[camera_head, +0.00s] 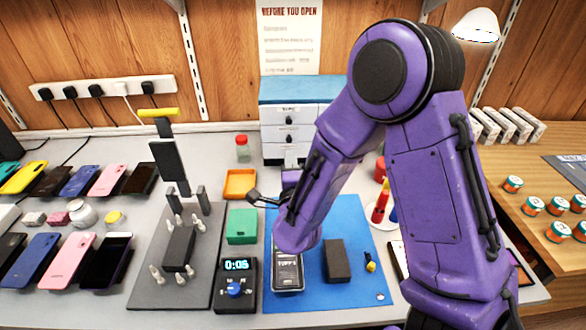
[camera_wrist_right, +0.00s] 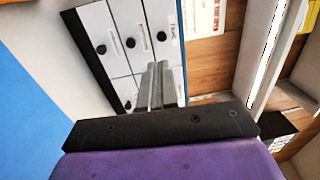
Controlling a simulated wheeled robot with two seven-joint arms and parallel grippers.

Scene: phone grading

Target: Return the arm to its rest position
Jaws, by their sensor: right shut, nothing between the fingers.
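My right arm (camera_head: 428,150), purple with black joints, reaches in from the right and bends down over the blue mat. Its gripper is mostly hidden behind the forearm in the head view. In the right wrist view my right gripper (camera_wrist_right: 158,75) shows with its two grey fingers together and nothing between them. It points toward the white drawer cabinet (camera_wrist_right: 122,38). My left gripper is not in view.
The drawer cabinet (camera_head: 288,133) stands at the back. A blue mat (camera_head: 350,221) holds a phone in a tray (camera_head: 287,273) and a dark block (camera_head: 337,260). Several phones lie left. A grey fixture (camera_head: 180,248), timer (camera_head: 236,287), and orange tray (camera_head: 240,184) stand nearby.

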